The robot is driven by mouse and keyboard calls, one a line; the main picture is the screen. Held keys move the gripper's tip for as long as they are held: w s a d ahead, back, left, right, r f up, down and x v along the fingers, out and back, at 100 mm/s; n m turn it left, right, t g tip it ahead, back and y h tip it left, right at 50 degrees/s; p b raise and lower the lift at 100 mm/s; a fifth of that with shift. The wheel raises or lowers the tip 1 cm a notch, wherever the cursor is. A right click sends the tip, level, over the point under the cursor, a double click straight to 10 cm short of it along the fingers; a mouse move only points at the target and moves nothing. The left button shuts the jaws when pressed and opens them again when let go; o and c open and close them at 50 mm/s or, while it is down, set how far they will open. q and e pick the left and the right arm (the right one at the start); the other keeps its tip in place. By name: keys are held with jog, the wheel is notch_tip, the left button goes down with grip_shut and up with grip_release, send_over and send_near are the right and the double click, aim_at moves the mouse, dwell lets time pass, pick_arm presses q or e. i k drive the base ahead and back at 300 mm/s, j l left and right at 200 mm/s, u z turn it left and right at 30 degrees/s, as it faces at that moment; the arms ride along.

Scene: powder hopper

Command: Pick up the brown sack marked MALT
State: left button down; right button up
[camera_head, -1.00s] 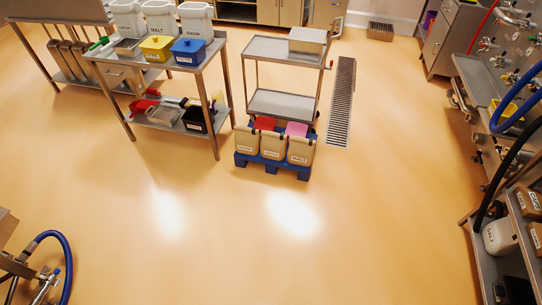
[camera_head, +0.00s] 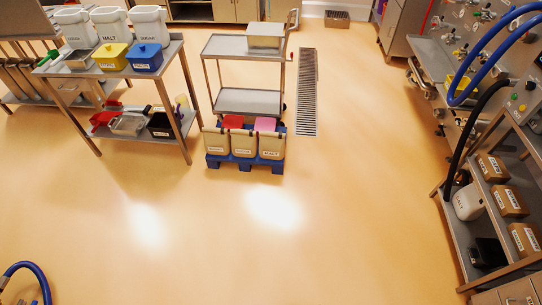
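A tan-brown sack marked MALT (camera_head: 271,147) stands upright at the right end of a row on a blue pallet (camera_head: 246,163), in the middle of the head view. Two similar tan sacks stand beside it, a middle sack (camera_head: 244,144) and a left sack (camera_head: 216,142); their labels are too small to read surely. A pink item shows behind the top of the MALT sack, and a red one behind the middle sack. Neither of my grippers shows in the view.
A steel cart (camera_head: 247,101) stands right behind the pallet. A steel table (camera_head: 171,66) with white bins, one also marked MALT (camera_head: 109,27), is to the left. A shelf rack (camera_head: 455,218) with boxes stands at the right. The floor in front is clear.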

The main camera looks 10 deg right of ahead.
aim_at(272, 144)
jog(key=i+l+u, duration=0.15)
jog(key=i+l, duration=0.4)
jog(key=i+l+u, duration=0.15)
jog(key=i+l, duration=0.4)
jog(key=l, duration=0.1)
